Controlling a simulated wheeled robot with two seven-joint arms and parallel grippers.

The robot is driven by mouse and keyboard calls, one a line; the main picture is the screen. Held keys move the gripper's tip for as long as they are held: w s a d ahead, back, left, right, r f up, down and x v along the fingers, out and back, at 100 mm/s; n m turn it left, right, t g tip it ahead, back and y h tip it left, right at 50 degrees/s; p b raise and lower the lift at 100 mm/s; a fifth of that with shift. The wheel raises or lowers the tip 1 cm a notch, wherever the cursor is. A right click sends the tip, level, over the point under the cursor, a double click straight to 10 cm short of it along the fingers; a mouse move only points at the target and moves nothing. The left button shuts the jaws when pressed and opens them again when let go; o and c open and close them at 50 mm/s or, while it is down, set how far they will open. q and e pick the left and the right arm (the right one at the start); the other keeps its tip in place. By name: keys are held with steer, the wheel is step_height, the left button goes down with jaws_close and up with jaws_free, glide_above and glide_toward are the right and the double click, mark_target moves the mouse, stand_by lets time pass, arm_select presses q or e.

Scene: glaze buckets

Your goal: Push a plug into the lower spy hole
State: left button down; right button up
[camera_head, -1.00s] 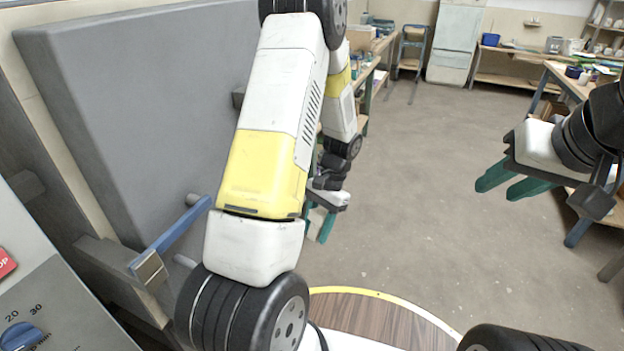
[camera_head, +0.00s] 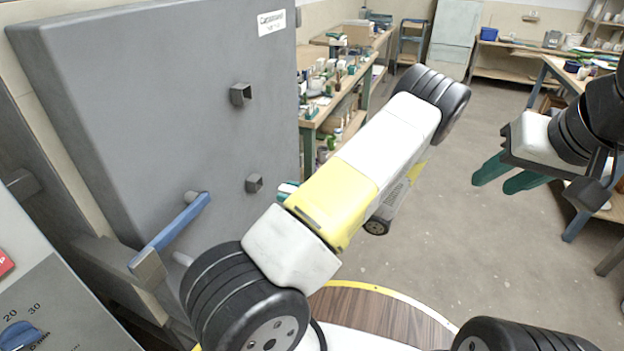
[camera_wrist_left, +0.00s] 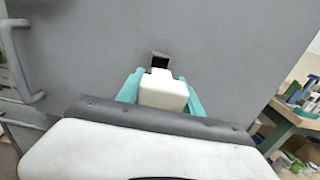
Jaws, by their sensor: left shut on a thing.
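The grey kiln door (camera_head: 150,110) carries two square spy holes. The upper spy hole (camera_head: 241,94) and the lower spy hole (camera_head: 254,183) both look free of a plug. My left gripper (camera_head: 287,189) is mostly hidden behind my arm, just right of the lower hole. In the left wrist view my left gripper (camera_wrist_left: 161,78) is shut on a whitish plug (camera_wrist_left: 163,92). A dark square spy hole (camera_wrist_left: 160,59) shows just beyond the plug's narrower front end; contact cannot be told. My right gripper (camera_head: 513,172) is open and empty at the right, away from the door.
A blue door handle (camera_head: 178,228) sticks out left of the lower hole. A control panel (camera_head: 50,310) is at lower left. A cluttered workbench (camera_head: 345,95) stands behind the door's right edge. The floor at centre right is clear.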

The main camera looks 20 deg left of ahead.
mark_target(260, 189)
arm_select(q)
steer(key=shift+w+a, duration=0.2)
steer(key=shift+a, duration=2.25)
steer(key=shift+a+r, duration=0.1)
steer(key=shift+a, duration=0.4)
steer(key=shift+a, duration=0.8)
steer(key=shift+w+a, duration=0.15)
steer(key=shift+a, duration=0.85)
steer(key=shift+a, duration=0.2)
steer(key=shift+a, duration=0.25)
steer(key=shift+c, duration=2.2)
jaws_free()
